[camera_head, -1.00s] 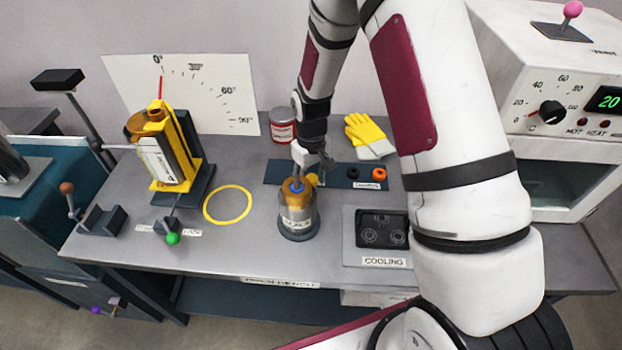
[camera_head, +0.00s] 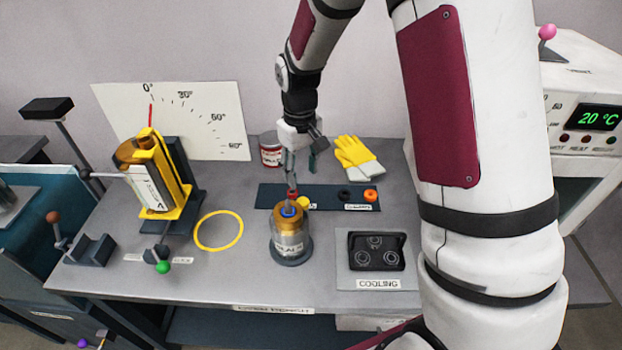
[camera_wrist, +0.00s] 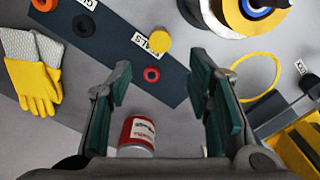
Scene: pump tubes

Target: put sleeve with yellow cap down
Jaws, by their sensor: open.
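A silver-walled sleeve with a yellow-gold top and a blue centre (camera_head: 289,238) stands upright in a dark round base on the bench. Its top shows at the upper edge of the wrist view (camera_wrist: 252,12). My gripper (camera_head: 291,182) is behind it, over the dark mat; it is open and empty in the wrist view (camera_wrist: 160,75). A small yellow disc (camera_wrist: 160,40) and a red ring (camera_wrist: 152,74) lie on the mat between and beyond the fingers. Another cylinder with a gold end (camera_head: 135,152) leans in the yellow tilting stand (camera_head: 178,205).
A red can (camera_head: 270,153) and yellow gloves (camera_head: 355,153) are at the back of the bench. The mat (camera_head: 328,196) also holds black and orange rings. A cooling plate (camera_head: 376,253) is at right. The yellow circle (camera_head: 219,231) on the bench is empty.

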